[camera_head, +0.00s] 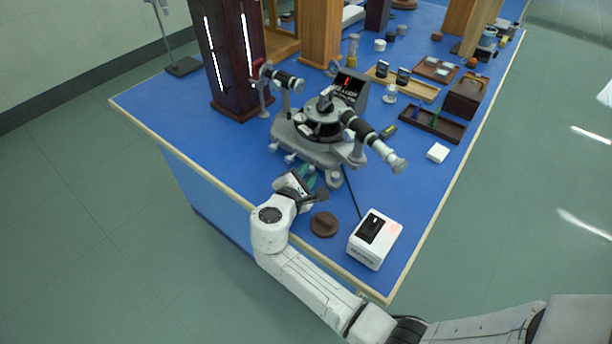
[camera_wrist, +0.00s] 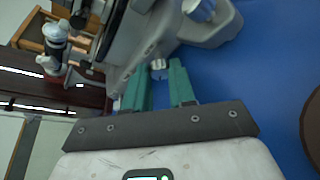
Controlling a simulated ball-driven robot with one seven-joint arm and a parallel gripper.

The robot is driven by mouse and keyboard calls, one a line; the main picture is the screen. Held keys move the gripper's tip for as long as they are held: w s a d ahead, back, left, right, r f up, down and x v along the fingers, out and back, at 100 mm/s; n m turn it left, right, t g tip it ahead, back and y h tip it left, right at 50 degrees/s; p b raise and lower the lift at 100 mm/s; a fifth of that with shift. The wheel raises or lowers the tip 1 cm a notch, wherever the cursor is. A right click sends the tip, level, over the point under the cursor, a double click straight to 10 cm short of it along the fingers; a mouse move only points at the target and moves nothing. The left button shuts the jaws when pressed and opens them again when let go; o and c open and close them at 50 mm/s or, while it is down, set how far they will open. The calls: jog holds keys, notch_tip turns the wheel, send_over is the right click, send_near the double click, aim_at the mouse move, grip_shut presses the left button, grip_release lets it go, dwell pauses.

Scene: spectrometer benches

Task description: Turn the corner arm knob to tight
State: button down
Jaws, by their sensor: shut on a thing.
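The spectrometer (camera_head: 318,128), a grey instrument with a round table and black-and-silver tubes, stands on the blue bench. Several small silvery knobs line its near side. My gripper (camera_head: 309,175) is low at the near edge of its base. In the wrist view, the two teal fingers of my gripper (camera_wrist: 161,82) are shut on a small silvery ribbed knob (camera_wrist: 158,68) under the grey body. The fingers partly hide the knob in the head view. I cannot tell how tight it is or make out any mark on it.
A brown round lidded piece (camera_head: 324,224) and a white box (camera_head: 374,240) with a cable stand close to the right of my gripper. A dark wooden cabinet (camera_head: 222,60) stands behind left. The bench's near left part is clear.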

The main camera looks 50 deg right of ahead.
dwell(0.4)
jog(key=c, duration=0.9)
grip_release()
jog(key=shift+c, duration=0.2)
jog(key=shift+a, duration=0.1)
jog(key=v, duration=1)
jog(key=shift+s+a, duration=0.15)
jog(key=shift+a, duration=0.2)
